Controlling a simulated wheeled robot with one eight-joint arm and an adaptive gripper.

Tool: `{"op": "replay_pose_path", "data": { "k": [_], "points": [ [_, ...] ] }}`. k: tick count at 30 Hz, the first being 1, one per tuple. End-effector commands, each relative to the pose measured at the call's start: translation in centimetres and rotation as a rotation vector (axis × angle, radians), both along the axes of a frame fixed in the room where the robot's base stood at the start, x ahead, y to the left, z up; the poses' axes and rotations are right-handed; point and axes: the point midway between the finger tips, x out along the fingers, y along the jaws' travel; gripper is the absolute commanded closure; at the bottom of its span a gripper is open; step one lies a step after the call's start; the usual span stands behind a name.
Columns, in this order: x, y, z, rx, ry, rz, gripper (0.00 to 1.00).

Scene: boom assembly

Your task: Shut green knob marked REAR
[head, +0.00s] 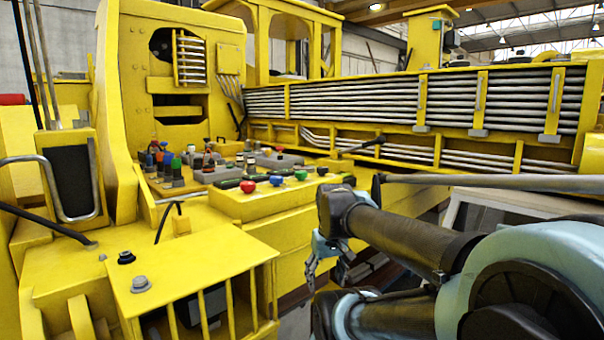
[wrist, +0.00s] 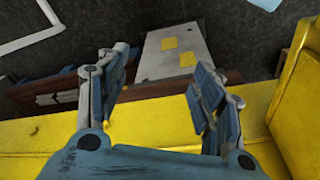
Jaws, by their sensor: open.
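A green knob (head: 301,175) sits on the front panel of a yellow console (head: 275,200) in the head view, at the right end of a row with a blue knob (head: 276,181) and a red knob (head: 247,187). No REAR marking is readable. My gripper (head: 325,272) hangs to the right of and below the console, clear of the knobs. In the wrist view my gripper (wrist: 158,66) is open and points down, with nothing between its fingers. The green knob is not in the wrist view.
Coloured levers (head: 165,160) stand on the console behind the knobs. A yellow boom (head: 390,110) with grey pipes runs across the back. A grey rod (head: 480,181) crosses behind my arm. Below my gripper are a yellow ledge (wrist: 40,133) and a grey box (wrist: 173,52) with yellow patches.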

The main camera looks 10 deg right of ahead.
Motion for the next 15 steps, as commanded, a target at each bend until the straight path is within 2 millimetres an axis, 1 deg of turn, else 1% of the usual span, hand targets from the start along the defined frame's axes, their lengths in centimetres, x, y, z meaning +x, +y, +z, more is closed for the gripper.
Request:
{"op": "replay_pose_path", "data": {
  "k": [1,2,3,8,9,15],
  "points": [
    [1.2,0.0,1.8,0.002,0.004,0.032,0.4],
    [1.8,0.1,2.9,0.004,0.007,0.057,0.4],
    [2.7,0.2,4.4,0.008,0.012,0.091,0.4],
    [6.5,0.2,9.9,0.023,0.022,0.232,0.4],
    [7.5,0.2,11.2,0.026,0.024,0.267,0.4],
    [12.5,-0.1,17.5,0.05,0.023,0.442,0.4]
  ]
}}
